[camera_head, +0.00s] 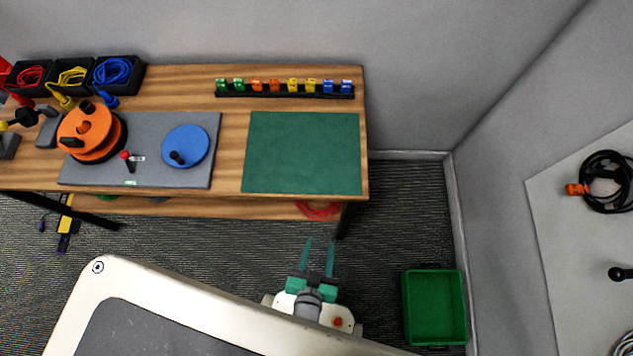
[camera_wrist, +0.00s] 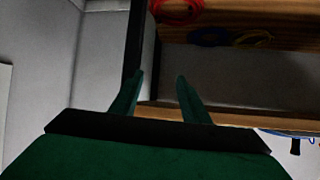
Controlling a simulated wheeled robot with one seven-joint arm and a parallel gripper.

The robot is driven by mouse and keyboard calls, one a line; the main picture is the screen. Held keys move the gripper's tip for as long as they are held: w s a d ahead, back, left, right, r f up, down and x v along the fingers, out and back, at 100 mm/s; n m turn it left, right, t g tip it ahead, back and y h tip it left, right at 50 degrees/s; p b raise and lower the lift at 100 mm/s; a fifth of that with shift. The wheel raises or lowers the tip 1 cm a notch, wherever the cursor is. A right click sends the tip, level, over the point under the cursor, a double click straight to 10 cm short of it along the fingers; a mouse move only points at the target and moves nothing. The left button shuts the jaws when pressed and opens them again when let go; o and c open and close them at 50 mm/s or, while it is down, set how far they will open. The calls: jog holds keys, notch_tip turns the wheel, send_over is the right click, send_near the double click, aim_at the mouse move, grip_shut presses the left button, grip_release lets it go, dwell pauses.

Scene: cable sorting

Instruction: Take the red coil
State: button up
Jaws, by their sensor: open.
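A red coil (camera_head: 318,211) lies on the lower wooden shelf under the workbench, near its right end. The bench top hides its back part in the head view. In the wrist view the red coil (camera_wrist: 199,10) is at the top edge, partly cut off. My gripper (camera_head: 320,243) is open and empty, in front of the bench and a little short of the coil. In the wrist view its two green fingers (camera_wrist: 160,78) are apart with nothing between them. Another red cable (camera_head: 30,76) lies in a black bin at the back left of the bench top.
A dark bench leg (camera_head: 345,218) stands just right of the red coil. Blue (camera_wrist: 207,37) and yellow coils (camera_wrist: 252,39) share the shelf. The bench top (camera_head: 230,150) overhangs it. A green crate (camera_head: 462,310) stands on the floor at right.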

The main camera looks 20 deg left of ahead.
jog(key=w+a+f+n+g, duration=0.1)
jog(key=w+a+f+g, duration=0.25)
jog(key=f, duration=0.45)
jog(key=w+a+f+n+g, duration=0.1)
jog(key=w+a+f+g, duration=0.2)
jog(key=f, duration=0.6)
jog(key=w+a+f+n+g, duration=0.1)
jog(key=w+a+f, duration=0.25)
jog(key=f, duration=0.45)
jog(key=w+a, duration=0.1)
jog(key=w, duration=0.2)
jog(key=w+a, duration=0.1)
jog(key=w, duration=0.3)
jog(key=w+a, duration=0.2)
jog(key=w, duration=0.1)
jog(key=shift+w+r, duration=0.1)
jog(key=shift+w, duration=0.25)
jog(key=shift+x, duration=2.55)
jog(key=shift+a, duration=0.1)
grip_shut()
